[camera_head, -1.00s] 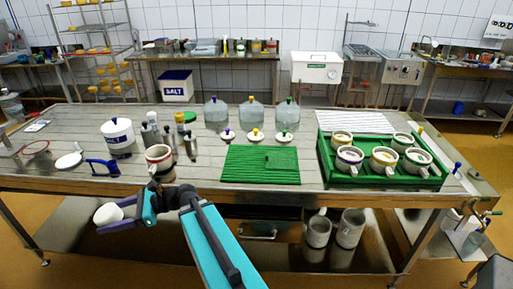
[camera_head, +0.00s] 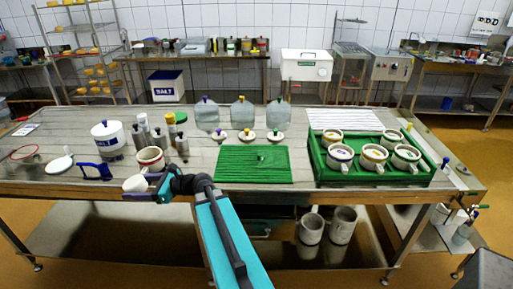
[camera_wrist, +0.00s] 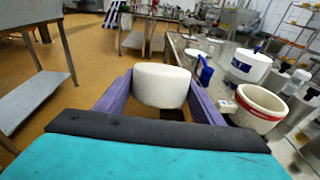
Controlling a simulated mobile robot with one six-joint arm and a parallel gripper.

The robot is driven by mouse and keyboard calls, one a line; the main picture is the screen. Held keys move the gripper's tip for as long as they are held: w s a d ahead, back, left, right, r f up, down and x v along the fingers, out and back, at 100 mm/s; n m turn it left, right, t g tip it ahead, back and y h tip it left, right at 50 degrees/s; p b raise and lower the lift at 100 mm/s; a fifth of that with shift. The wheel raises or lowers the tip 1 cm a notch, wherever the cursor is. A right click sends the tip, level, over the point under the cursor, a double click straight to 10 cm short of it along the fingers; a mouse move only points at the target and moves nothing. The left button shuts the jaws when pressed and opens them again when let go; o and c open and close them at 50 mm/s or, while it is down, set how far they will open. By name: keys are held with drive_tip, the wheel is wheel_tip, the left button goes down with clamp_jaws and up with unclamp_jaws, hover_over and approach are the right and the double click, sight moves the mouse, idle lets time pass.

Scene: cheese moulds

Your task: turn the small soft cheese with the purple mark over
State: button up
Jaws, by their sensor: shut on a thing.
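My gripper (camera_head: 146,189) is shut on a small white round cheese (camera_head: 134,183) at the table's front edge, left of centre. In the wrist view the cheese (camera_wrist: 161,86) sits between the two purple fingers, its pale side towards me. No purple mark shows on the faces I see. A white mould with a red band (camera_head: 150,159) stands on the table just behind the gripper; in the wrist view the mould (camera_wrist: 260,107) is to the right of the cheese, apart from it, and looks empty.
A ribbed green mat (camera_head: 240,172) lies at mid table. A green tray (camera_head: 372,181) with several moulds stands right. A white tub (camera_head: 107,137), metal bottles (camera_head: 158,138) and a blue-handled tool (camera_head: 95,171) are near the red-banded mould. Glass jars (camera_head: 242,114) stand behind the mat.

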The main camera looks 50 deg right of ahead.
drive_tip(key=d+m+t+h, duration=0.2)
drive_tip(key=d+m+h, duration=0.25)
drive_tip(key=d, duration=0.95)
drive_tip(key=m+g+h+p, duration=0.1)
drive_tip(key=m+h+p, duration=0.2)
drive_tip(key=m+h, duration=0.6)
hover_over(275, 159)
drive_tip(key=w+a, duration=1)
drive_tip(key=a, duration=0.1)
drive_tip(key=shift+w+f+n+h, duration=0.2)
drive_tip(key=shift+f+n+h, duration=0.75)
drive_tip(key=shift+f+h, duration=0.15)
drive_tip(key=s+d+m+g+h, duration=0.1)
drive_tip(key=s+d, duration=0.2)
drive_tip(key=s+d+f+m+g+h, duration=0.1)
drive_tip(key=s+d, duration=0.2)
drive_tip(key=d, duration=0.1)
drive_tip(key=s+d+f+m+g+h+p, duration=0.1)
drive_tip(key=s+d+h, duration=0.1)
drive_tip(key=s+d, duration=0.1)
drive_tip(key=shift+s+d, duration=0.2)
drive_tip(key=shift+s, duration=0.2)
drive_tip(key=shift+s+d+m, duration=0.2)
drive_tip(key=shift+s+m, duration=0.05)
drive_tip(key=shift+m, duration=0.05)
drive_tip(key=shift+f, duration=0.35)
drive_tip(key=shift+f+b, duration=1.35)
drive_tip(key=shift+f, duration=0.05)
